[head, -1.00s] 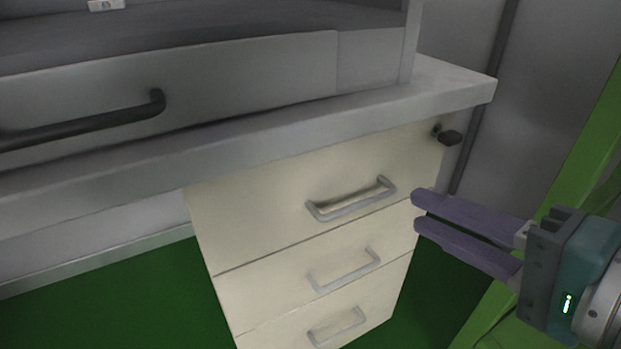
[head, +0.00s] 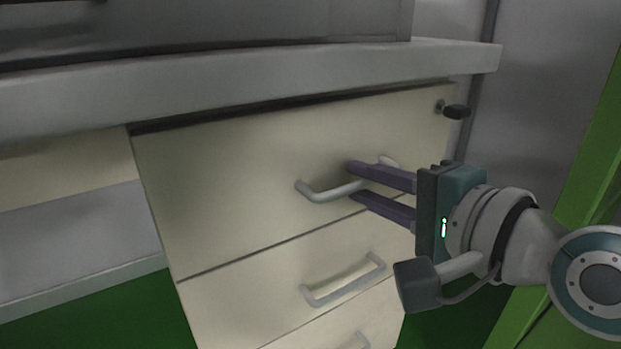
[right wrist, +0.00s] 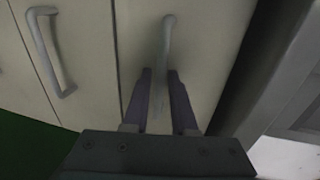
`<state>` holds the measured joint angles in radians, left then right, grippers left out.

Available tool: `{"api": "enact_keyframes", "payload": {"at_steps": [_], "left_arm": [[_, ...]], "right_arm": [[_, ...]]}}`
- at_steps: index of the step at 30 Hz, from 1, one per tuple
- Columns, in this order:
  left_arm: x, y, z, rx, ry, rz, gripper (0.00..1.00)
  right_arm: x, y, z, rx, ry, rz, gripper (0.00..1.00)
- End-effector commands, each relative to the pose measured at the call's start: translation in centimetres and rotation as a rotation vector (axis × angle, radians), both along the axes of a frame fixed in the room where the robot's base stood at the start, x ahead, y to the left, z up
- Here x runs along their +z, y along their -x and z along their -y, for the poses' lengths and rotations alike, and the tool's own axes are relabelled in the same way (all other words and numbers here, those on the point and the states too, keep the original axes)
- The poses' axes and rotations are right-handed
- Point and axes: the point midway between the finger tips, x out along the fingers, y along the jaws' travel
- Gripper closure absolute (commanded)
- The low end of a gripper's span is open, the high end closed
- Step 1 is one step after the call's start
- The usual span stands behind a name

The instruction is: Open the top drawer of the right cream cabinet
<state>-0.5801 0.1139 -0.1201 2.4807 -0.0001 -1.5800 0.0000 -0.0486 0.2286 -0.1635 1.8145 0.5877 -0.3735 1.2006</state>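The cream cabinet (head: 230,185) stands under a grey worktop. Its top drawer (head: 220,150) looks closed and has a light grey bar handle (head: 322,192). My right gripper (head: 352,180) is at this handle, one purple finger above the bar and one below it. In the right wrist view, the handle (right wrist: 167,40) runs between the two open fingers (right wrist: 160,72), with a gap visible on either side. I cannot tell whether either finger touches it. My left gripper is not in view.
A lower drawer handle (head: 345,282) sits below the top one. A dark key or knob (head: 456,112) sticks out at the cabinet's upper right corner. The worktop edge (head: 250,85) overhangs the drawers. A green upright (head: 590,210) stands at the right.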

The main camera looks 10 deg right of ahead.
Motion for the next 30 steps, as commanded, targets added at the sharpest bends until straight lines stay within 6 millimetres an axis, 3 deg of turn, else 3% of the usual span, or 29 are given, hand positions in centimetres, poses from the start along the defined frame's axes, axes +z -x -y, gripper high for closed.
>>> {"api": "enact_keyframes", "payload": {"at_steps": [11,18,30], "left_arm": [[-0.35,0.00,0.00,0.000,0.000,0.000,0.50],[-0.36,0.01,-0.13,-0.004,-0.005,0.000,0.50],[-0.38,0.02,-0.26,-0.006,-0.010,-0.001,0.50]], "right_arm": [[-0.11,-0.67,-0.28,0.001,0.001,-0.001,0.75],[-0.12,-0.65,-0.27,0.001,0.001,-0.001,1.00],[-0.14,-0.64,-0.25,0.001,0.001,-0.001,1.00]]}}
